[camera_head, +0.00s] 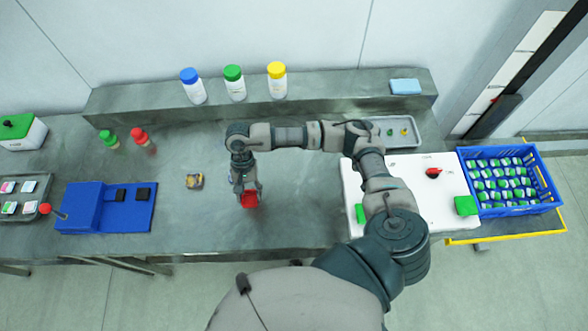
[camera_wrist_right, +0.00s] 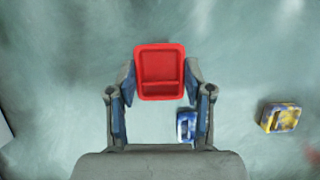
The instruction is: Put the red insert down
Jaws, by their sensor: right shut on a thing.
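The red insert (camera_head: 249,200) is a small red square tray with a raised rim. It is between the fingers of my right gripper (camera_head: 246,190), over the bare middle of the grey bench. In the right wrist view the red insert (camera_wrist_right: 160,72) sits between the two fingertips of the right gripper (camera_wrist_right: 160,85), which are shut on its sides. I cannot tell whether it touches the bench. My left gripper is not in view.
A yellow-and-dark block (camera_head: 194,181) lies left of the right gripper. A blue-and-white piece (camera_wrist_right: 186,126) lies below the insert in the wrist view. A blue fixture (camera_head: 107,207) stands left, a white board (camera_head: 400,215) and blue crate (camera_head: 510,208) right. The bench front is clear.

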